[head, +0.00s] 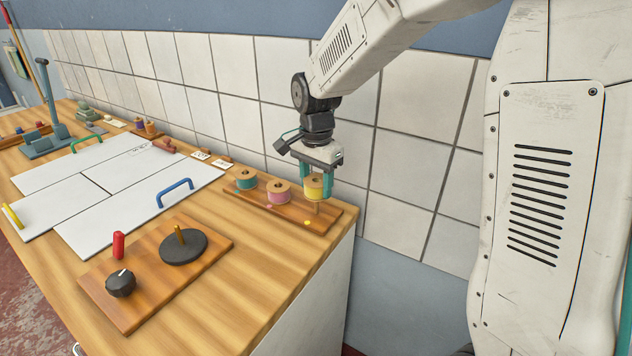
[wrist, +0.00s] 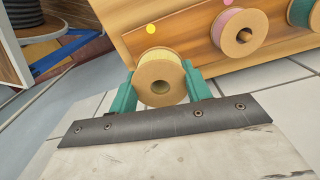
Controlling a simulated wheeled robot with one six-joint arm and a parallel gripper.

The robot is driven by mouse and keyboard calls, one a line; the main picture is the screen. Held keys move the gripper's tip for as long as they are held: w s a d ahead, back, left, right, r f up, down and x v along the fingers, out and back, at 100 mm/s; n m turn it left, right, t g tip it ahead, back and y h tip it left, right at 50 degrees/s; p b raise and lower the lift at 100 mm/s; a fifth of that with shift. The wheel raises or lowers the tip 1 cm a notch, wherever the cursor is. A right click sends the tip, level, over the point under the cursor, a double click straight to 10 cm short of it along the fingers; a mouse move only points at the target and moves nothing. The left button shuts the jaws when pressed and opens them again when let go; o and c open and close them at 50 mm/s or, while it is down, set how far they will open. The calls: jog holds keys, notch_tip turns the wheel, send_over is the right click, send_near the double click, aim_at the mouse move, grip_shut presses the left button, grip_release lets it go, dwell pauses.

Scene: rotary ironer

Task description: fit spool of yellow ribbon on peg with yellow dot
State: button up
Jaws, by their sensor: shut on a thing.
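The spool of yellow ribbon (head: 315,187) is between the teal fingers of my gripper (head: 316,186), which is shut on it. It is upright above the right end of a wooden peg board (head: 268,212). A short peg (head: 316,208) shows just below the spool; I cannot tell whether its tip is inside the hole. The yellow dot (head: 308,223) lies on the board in front of that peg. In the wrist view the yellow spool (wrist: 160,76) is between the fingers, with the yellow dot (wrist: 151,28) beyond it.
A pink spool (head: 279,192) and a teal spool (head: 245,180) stand on the same board to the left. The tiled wall (head: 408,150) is close behind, and the counter's right edge is near. A board with a dark disc (head: 183,247) and red handle (head: 118,245) lies in front.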

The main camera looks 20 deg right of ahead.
jog(key=shift+f, duration=0.15)
jog(key=shift+f, duration=0.7)
jog(key=shift+f, duration=0.25)
jog(key=shift+f, duration=0.8)
dwell(0.3)
jog(key=o, duration=1.7)
